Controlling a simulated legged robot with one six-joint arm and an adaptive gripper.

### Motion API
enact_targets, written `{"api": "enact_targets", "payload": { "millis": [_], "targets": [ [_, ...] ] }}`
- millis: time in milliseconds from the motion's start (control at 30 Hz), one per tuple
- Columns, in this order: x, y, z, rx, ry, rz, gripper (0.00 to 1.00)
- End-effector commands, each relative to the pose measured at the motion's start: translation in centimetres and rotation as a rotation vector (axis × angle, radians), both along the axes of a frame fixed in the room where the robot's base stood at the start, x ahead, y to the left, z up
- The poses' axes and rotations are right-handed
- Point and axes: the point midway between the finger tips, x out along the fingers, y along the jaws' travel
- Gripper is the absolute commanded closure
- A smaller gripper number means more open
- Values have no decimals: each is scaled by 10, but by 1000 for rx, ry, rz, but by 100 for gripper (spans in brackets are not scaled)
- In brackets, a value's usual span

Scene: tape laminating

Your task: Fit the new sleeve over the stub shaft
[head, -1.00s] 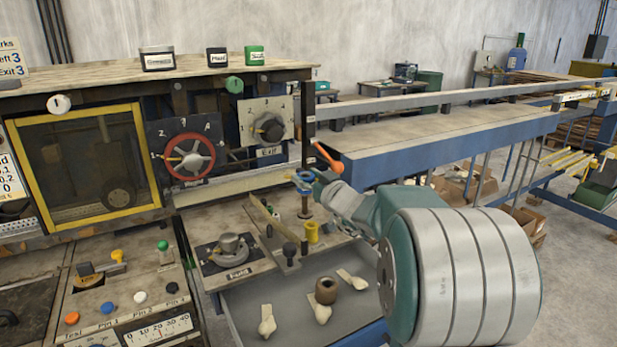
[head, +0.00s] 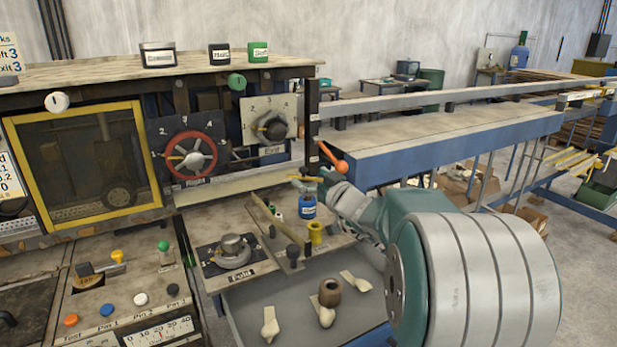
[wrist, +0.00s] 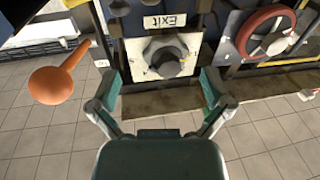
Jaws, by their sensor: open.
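A blue sleeve (head: 308,206) with a pale label stands upright on the bench, where a dark upright post showed before. The post is hidden now, and the sleeve appears to be around it; its lower end is partly covered by the yellow spool-shaped piece (head: 316,233). My gripper (head: 318,181) is just above and to the right of the blue sleeve in the head view. In the wrist view my gripper (wrist: 160,76) is open and empty, its fingers wide apart in front of the Exit dial (wrist: 166,58). No sleeve shows there.
A brown hollow cylinder (head: 330,292) lies among pale scoop-like pieces on the grey tray (head: 255,312). The orange-knobbed lever (head: 333,160) is close to my gripper, also in the wrist view (wrist: 52,84). The Fold knob (head: 232,250) stands left of the sleeve.

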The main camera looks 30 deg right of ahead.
Motion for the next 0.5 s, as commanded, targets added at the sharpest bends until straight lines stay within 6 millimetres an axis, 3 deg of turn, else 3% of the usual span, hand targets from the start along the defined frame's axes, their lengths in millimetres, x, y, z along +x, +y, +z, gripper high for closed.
{"api": "enact_targets", "payload": {
  "millis": [33, 300, 500],
  "targets": [
    [-19, -6, -41, 30, 90, -18, 0],
    [-78, -20, -24, 20, 51, -25, 0],
    [-105, -21, -14, 8, 28, -21, 0]
  ]
}}
